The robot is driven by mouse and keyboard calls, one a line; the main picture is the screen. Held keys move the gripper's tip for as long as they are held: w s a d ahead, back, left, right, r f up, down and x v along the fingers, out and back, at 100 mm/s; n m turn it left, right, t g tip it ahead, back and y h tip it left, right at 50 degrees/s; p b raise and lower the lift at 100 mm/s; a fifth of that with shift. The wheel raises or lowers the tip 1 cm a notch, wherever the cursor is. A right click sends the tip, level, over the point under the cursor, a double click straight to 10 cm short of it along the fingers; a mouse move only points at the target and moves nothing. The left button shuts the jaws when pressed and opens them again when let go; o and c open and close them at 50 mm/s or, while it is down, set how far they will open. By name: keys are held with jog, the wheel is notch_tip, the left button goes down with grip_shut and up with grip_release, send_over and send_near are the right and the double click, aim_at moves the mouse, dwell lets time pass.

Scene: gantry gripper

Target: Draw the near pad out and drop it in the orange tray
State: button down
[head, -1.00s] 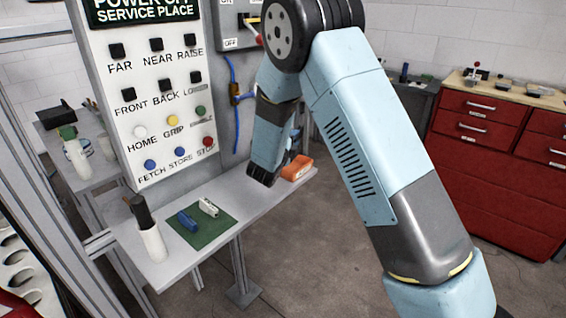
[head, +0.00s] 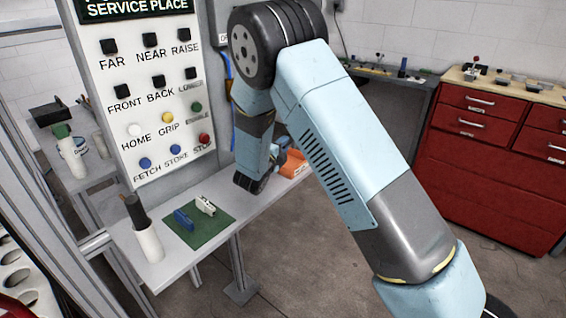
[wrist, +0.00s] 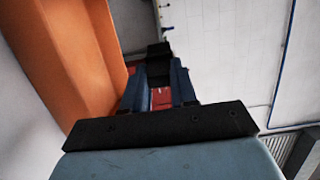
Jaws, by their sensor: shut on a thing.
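My gripper (wrist: 158,72) is shut on a small black piece (wrist: 158,50), held between the tips of its two dark blue fingers. It looks like the pad, but I cannot tell its full shape or whether it is the near one. In the head view my gripper (head: 250,185) is low over the shelf, just left of the orange tray (head: 292,164), and what it holds is hidden there. In the wrist view the orange tray (wrist: 60,60) fills the upper left, close beside the fingers. The tray's inside is not clearly seen.
The grey shelf (head: 225,245) carries a green mat (head: 205,240) with a blue piece (head: 183,220) and a white piece (head: 205,205) on it. A white cup (head: 150,245) with a dark handle stands at the shelf's left. The button panel (head: 150,100) rises behind.

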jog(key=shift+f, duration=0.2)
jog(key=c, duration=0.8)
grip_release()
jog(key=shift+s+a, duration=0.1)
jog(key=v, duration=1.3)
jog(key=shift+s+a, duration=0.15)
jog(key=shift+s, duration=0.15)
